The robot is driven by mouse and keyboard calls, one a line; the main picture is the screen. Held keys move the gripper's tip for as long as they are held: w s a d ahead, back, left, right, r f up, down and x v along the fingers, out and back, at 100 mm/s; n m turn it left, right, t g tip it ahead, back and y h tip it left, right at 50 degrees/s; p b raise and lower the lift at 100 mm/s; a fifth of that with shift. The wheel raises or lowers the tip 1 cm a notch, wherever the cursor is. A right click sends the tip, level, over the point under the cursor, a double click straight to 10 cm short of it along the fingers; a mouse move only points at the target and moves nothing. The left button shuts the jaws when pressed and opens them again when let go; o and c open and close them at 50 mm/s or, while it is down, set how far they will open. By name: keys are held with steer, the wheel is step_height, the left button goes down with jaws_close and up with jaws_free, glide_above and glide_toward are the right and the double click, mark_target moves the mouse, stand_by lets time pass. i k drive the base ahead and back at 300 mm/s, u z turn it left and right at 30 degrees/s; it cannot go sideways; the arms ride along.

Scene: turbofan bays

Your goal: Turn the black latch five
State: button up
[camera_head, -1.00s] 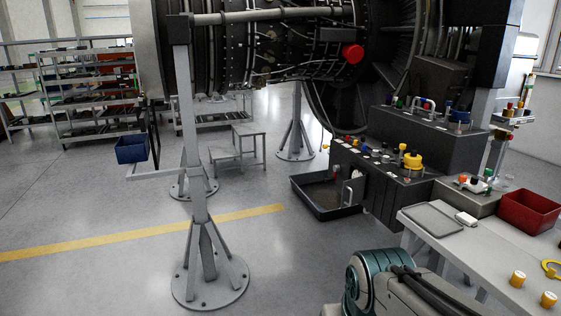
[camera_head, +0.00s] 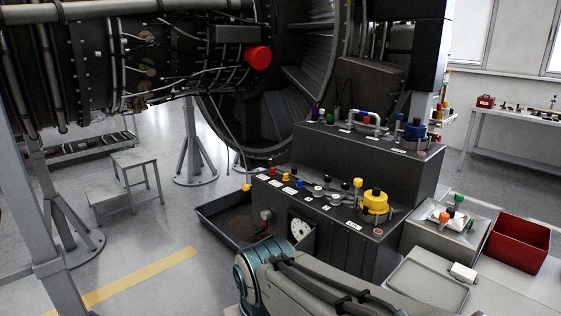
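A dark stepped console (camera_head: 330,245) stands right of centre. Its lower top carries a row of small coloured knobs with white labels, and a large yellow knob (camera_head: 375,208) with a black cap. Small dark fittings (camera_head: 343,198) sit between the row and the yellow knob. The labels are too small to read, so I cannot tell which fitting is black latch five. My arm crosses the bottom and hides part of the console's front. My gripper is not in view.
A black tray (camera_head: 222,226) lies on the floor left of the console. A red bin (camera_head: 517,243), a grey tray (camera_head: 428,287) and a grey box (camera_head: 445,238) stand at right. The engine (camera_head: 150,50) hangs above. A step stool (camera_head: 138,160) stands at left, with open floor before it.

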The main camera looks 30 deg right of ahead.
mark_target(327, 178)
steer(key=i, duration=2.05)
steer(key=z, duration=2.25)
